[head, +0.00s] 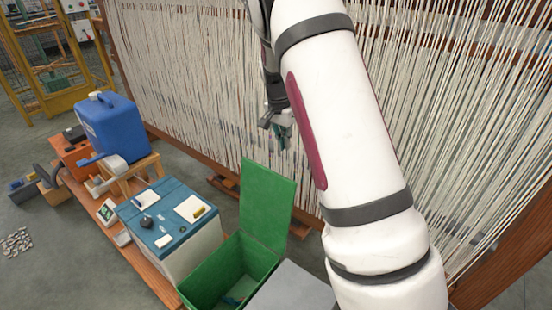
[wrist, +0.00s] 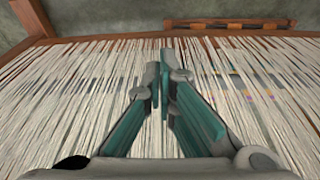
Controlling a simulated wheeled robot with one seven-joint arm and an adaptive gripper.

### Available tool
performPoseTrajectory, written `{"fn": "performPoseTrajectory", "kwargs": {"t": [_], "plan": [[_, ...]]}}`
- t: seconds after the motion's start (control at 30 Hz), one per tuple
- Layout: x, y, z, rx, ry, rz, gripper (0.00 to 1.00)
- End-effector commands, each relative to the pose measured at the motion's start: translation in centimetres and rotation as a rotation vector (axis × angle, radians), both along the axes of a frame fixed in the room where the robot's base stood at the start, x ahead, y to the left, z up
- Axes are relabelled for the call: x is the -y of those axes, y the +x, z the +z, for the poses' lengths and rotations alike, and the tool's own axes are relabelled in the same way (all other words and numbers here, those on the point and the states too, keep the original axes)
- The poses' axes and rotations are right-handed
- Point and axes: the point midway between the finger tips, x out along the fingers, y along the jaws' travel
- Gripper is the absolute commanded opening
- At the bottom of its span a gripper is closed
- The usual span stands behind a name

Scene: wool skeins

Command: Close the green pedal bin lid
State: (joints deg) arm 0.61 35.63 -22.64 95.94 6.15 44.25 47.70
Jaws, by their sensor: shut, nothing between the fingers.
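The green pedal bin (head: 232,272) stands at the lower middle of the head view, partly cut off by the bottom edge. Its green lid (head: 267,203) is raised, standing roughly upright along the bin's back side, so the inside is open to view. My gripper (head: 281,138) is above and behind the lid, in front of the white threads, and apart from the lid. In the wrist view my gripper (wrist: 158,82) has its teal-padded fingers together with nothing between them. The bin and lid do not show in the wrist view.
White threads on a wooden frame (head: 200,80) fill the back, close behind my gripper. A blue-topped box (head: 168,235) stands left of the bin. A grey surface (head: 292,290) lies at its right. A blue container (head: 106,125) is further left.

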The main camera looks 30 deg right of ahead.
Motion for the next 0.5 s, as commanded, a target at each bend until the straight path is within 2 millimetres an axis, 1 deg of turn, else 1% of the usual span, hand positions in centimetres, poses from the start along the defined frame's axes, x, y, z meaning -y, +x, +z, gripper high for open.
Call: {"fn": "performPoseTrajectory", "kwargs": {"t": [0.17,0.5], "plan": [[0.4,0.0,-2.5,-0.003,0.001,-0.001,0.0],[1.6,0.4,-9.1,-0.004,0.002,0.0,0.0]]}}
